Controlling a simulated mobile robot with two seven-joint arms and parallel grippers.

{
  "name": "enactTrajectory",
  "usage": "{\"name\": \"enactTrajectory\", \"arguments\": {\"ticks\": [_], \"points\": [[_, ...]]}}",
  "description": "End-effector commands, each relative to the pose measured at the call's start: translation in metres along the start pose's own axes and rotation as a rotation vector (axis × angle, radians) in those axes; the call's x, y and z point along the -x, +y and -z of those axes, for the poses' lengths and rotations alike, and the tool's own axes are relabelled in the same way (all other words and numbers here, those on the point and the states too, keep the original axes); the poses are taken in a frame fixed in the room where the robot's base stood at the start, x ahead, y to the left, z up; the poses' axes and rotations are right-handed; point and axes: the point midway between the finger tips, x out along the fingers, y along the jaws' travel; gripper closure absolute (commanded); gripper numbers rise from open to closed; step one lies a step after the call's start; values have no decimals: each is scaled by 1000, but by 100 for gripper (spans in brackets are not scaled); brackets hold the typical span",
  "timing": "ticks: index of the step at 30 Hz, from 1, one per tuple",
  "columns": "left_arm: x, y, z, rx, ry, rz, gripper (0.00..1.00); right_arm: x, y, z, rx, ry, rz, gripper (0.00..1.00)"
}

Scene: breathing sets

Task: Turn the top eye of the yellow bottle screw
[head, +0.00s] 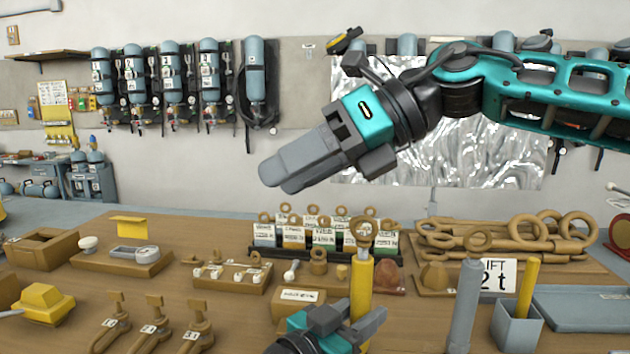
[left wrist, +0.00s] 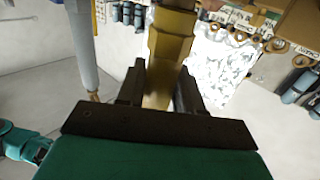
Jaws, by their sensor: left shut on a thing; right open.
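The yellow bottle screw (head: 361,285) stands upright at the front middle of the bench, with its brown top eye (head: 364,236) uppermost. My left gripper (head: 352,320) is shut around the lower part of its yellow body. The left wrist view shows the yellow body (left wrist: 168,65) between the two dark fingers (left wrist: 158,90); the top eye cannot be made out there. My right gripper (head: 279,180) is open and empty, in the air above and to the left of the top eye, apart from it. Its fingers are seen side-on, so the gap hardly shows.
A grey post (head: 464,305) and a grey holder (head: 517,328) with a yellow bar stand right of the bottle screw. Behind it are a rack of labelled blocks (head: 292,236) and brown rigging hardware (head: 500,240). Three eyed pieces (head: 155,325) lie at left front.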

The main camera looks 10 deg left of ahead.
Motion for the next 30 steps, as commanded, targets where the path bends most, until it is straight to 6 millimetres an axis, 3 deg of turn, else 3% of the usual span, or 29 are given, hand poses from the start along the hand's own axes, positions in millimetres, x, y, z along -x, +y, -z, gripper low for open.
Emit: {"name": "enactTrajectory", "arguments": {"ticks": [6,16,23,30], "points": [[0,0,-1,0,-1,0,100,-36,1,-9,-94,-128,-30,32],[0,0,-1,-1,-1,1,100,-92,14,-36,-396,-503,-158,32],[0,0,-1,-1,-1,1,100,-103,25,-51,-649,-776,-292,32],[0,0,-1,-1,-1,1,100,-91,28,-54,-945,-1067,-462,32]]}}
